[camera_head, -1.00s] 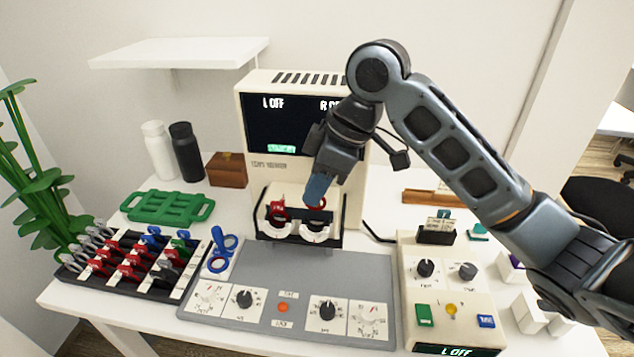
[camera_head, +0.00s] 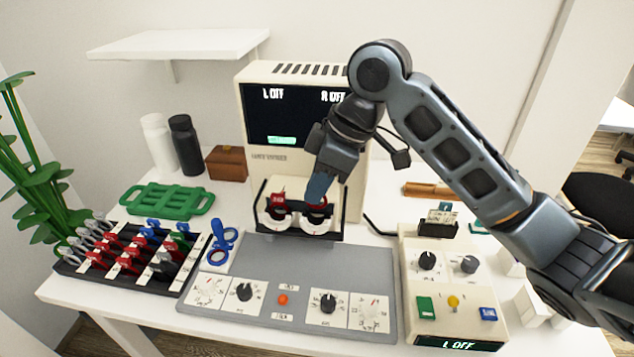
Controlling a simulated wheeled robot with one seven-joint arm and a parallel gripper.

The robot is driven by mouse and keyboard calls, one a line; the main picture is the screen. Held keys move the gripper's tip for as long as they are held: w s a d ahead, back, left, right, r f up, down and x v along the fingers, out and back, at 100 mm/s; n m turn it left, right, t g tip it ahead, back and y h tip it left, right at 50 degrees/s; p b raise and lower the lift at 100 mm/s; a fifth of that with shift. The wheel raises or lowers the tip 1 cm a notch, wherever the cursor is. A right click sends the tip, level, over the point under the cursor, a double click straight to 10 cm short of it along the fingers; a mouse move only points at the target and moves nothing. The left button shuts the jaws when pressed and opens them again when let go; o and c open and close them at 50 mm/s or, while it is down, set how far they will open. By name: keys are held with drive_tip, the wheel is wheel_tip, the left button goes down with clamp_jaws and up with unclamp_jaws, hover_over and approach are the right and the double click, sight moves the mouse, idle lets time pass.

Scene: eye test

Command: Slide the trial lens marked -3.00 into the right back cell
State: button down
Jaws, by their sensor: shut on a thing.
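My gripper (camera_head: 318,190) points down at the right side of the trial frame holder at the front of the beige machine (camera_head: 290,165). It is shut on a red trial lens (camera_head: 317,208), which sits at or in the right cell of the holder; the marking on it cannot be read, and the fingers hide its top. A second red lens (camera_head: 278,199) stands in the left side of the holder. The holder has two white rings (camera_head: 277,221) in a black frame. I cannot tell how deep the held lens sits.
A black lens rack (camera_head: 75,272) with several red, blue, green and grey lenses stands at left. A blue lens stand (camera_head: 220,243) is beside it. A grey dial panel (camera_head: 288,260) lies in front, a beige control box (camera_head: 452,290) at right. A white shelf (camera_head: 175,44) hangs above left.

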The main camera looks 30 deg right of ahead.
sight(318, 208)
drive_tip(key=shift+f+b, duration=0.9)
drive_tip(key=shift+f, duration=0.65)
drive_tip(key=c, duration=1.1)
unclamp_jaws()
drive_tip(key=shift+d+r, duration=0.1)
drive_tip(key=shift+d+r, duration=0.15)
drive_tip(key=shift+r, duration=0.3)
drive_tip(key=v, duration=0.6)
drive_tip(key=shift+s+r, duration=0.3)
drive_tip(key=shift+s+f, duration=0.1)
